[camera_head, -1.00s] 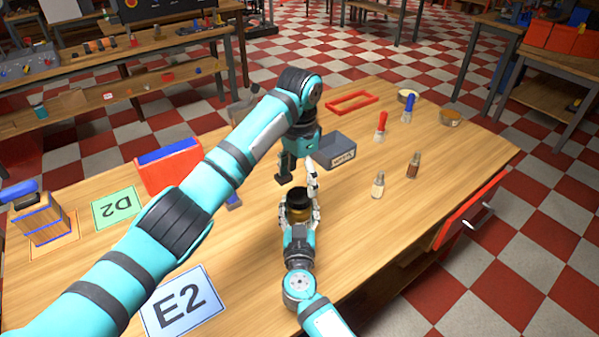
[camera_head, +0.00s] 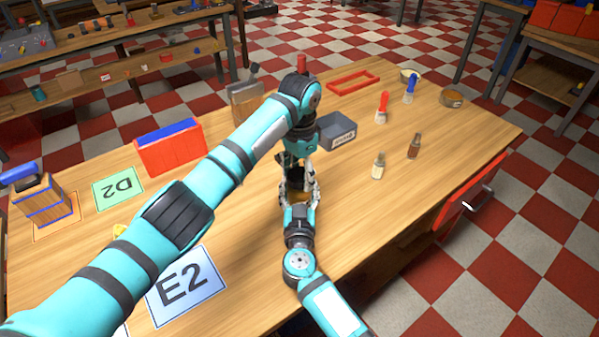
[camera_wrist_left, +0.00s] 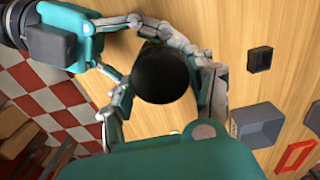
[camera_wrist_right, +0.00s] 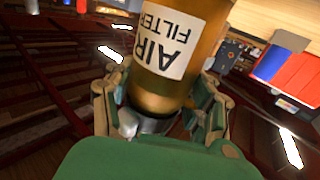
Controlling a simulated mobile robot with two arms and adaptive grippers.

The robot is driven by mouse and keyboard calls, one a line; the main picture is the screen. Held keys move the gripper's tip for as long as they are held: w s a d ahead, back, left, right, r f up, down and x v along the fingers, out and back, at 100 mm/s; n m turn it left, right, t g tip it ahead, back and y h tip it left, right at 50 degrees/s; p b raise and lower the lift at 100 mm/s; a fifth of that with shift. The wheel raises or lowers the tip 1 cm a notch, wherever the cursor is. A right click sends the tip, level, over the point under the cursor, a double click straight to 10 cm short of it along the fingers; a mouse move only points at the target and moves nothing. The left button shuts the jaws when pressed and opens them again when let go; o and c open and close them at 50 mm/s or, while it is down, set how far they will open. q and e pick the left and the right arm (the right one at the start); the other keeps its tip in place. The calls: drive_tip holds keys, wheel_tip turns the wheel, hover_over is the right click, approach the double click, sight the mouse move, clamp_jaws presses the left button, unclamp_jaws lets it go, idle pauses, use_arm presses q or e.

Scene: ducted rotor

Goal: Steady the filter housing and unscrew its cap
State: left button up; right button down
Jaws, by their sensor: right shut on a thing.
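The filter housing is an amber cylinder lettered AIR FILTER, seen large in the right wrist view (camera_wrist_right: 175,50); only a sliver shows in the head view (camera_head: 298,197). Its round black cap (camera_wrist_left: 161,76) faces the left wrist camera and is hidden behind my left gripper in the head view. My right gripper (camera_wrist_right: 160,92) is shut on the housing, a finger on each side. My left gripper (camera_head: 298,168) is over the cap; its fingers (camera_wrist_left: 165,98) stand apart on either side of it with visible gaps.
A grey box (camera_head: 337,131) stands just beyond the grippers. A small black square holder (camera_wrist_left: 260,59) is near the cap in the left wrist view. Two small bottles (camera_head: 378,167) (camera_head: 414,146) stand to the right. The E2 card (camera_head: 186,288) lies front left; the front right tabletop is clear.

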use_arm(q)
drive_tip(key=c, duration=0.4)
use_arm(e)
drive_tip(key=shift+r, duration=0.1)
use_arm(q)
drive_tip(key=o, duration=1.2)
drive_tip(key=shift+r, duration=0.1)
drive_tip(key=shift+r, duration=2.2)
use_arm(e)
drive_tip(key=shift+c, duration=1.8)
unclamp_jaws()
